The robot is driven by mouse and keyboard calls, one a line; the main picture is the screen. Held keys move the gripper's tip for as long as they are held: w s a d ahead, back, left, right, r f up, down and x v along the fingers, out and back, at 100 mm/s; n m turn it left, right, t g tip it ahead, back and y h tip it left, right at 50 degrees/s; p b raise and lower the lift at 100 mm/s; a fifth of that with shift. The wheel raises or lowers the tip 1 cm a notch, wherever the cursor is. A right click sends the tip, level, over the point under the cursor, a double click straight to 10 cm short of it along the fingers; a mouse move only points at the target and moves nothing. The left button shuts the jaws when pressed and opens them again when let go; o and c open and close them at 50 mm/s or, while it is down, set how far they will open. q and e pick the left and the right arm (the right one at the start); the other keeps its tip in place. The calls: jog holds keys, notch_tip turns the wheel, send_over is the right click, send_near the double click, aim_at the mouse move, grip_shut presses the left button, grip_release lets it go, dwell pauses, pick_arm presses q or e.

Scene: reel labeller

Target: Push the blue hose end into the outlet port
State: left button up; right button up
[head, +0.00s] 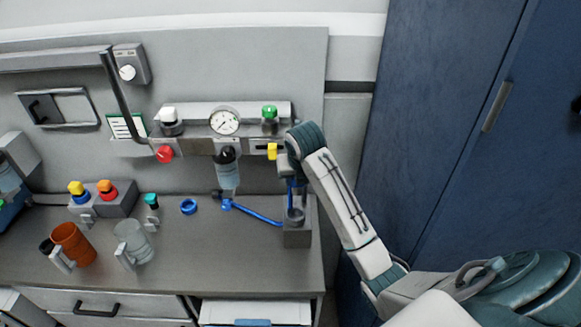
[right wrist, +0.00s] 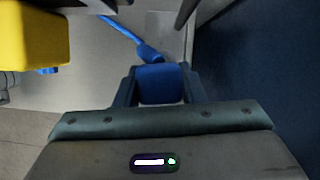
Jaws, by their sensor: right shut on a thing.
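My right gripper (right wrist: 160,88) is shut on a blue piece (right wrist: 160,82), which looks like the hose end, in the right wrist view. The blue hose (head: 255,214) lies slanting across the worktop in the head view. It also shows beyond the fingers in the right wrist view (right wrist: 122,29). A yellow block (head: 272,151) sits at the panel's lower edge, left of the wrist. I cannot make out the outlet port; my arm may hide it. My left gripper is out of view.
A grey block with a round cup (head: 297,236) stands under my right wrist. A clear bottle (head: 228,176) hangs under the gauge (head: 225,122). Mugs (head: 133,242) stand farther left. A blue cabinet (head: 440,120) is close on the right.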

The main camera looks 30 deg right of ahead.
aim_at(296, 194)
jog(key=shift+w, duration=0.35)
jog(key=shift+w+f, duration=0.1)
jog(key=shift+f, duration=0.1)
jog(key=shift+s+f, duration=0.2)
jog(key=shift+f, duration=1.05)
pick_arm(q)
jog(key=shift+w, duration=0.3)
pick_arm(e)
jog(key=shift+w+f, duration=0.1)
jog(key=shift+f, duration=0.45)
jog(key=shift+f, duration=0.1)
jog(key=shift+f+b, duration=0.4)
jog(key=shift+f, duration=0.9)
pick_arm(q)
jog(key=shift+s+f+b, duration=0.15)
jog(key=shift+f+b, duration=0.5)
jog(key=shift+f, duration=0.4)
pick_arm(e)
jog(key=shift+f, duration=2.5)
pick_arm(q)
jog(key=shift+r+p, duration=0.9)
pick_arm(e)
jog(key=shift+f, duration=0.15)
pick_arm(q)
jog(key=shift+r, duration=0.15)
pick_arm(e)
jog(key=shift+f, duration=0.2)
